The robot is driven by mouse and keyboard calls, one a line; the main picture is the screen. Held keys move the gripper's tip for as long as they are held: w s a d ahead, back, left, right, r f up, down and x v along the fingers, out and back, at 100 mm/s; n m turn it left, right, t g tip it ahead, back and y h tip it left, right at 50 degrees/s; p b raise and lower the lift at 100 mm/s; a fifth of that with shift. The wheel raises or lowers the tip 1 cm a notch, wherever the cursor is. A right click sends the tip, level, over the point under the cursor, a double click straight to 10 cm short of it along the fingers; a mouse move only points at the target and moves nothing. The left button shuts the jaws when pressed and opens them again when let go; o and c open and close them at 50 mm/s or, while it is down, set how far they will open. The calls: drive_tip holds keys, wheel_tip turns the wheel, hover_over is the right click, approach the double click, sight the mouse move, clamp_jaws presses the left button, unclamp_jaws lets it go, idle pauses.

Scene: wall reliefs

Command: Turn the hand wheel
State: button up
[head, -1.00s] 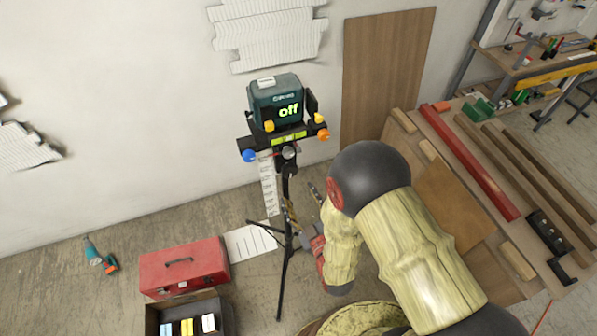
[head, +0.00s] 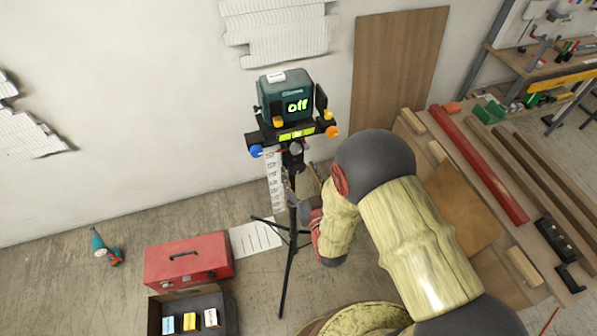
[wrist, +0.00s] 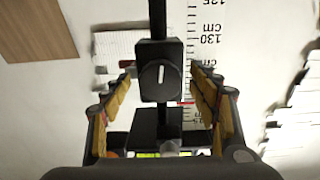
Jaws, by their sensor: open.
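A dark round hand wheel (wrist: 160,80) with a white line sits on a black block around the tripod's column in the wrist view. The white line stands nearly upright in that picture. My gripper (wrist: 161,72) is open, with one yellow-padded finger on each side of the wheel and visible gaps between. My own arm hides most of the gripper there. I cannot tell whether the fingers touch anything.
Blue (head: 256,151) and orange (head: 333,131) knobs stick out from the platform. A ruler (head: 275,185) stands behind the column. A red toolbox (head: 188,260), a box of small packs (head: 225,305) and a drill (head: 105,248) lie to the left. A loaded workbench (head: 440,180) is at right.

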drive_tip(key=shift+w, duration=0.3)
drive_tip(key=shift+c, duration=0.5)
drive_tip(key=c, duration=1.1)
drive_tip(key=shift+o, duration=0.2)
drive_tip(key=n+b, duration=0.2)
drive_tip(key=n, duration=0.1)
drive_tip(key=shift+n+b, duration=1.05)
drive_tip(key=shift+n, duration=1.05)
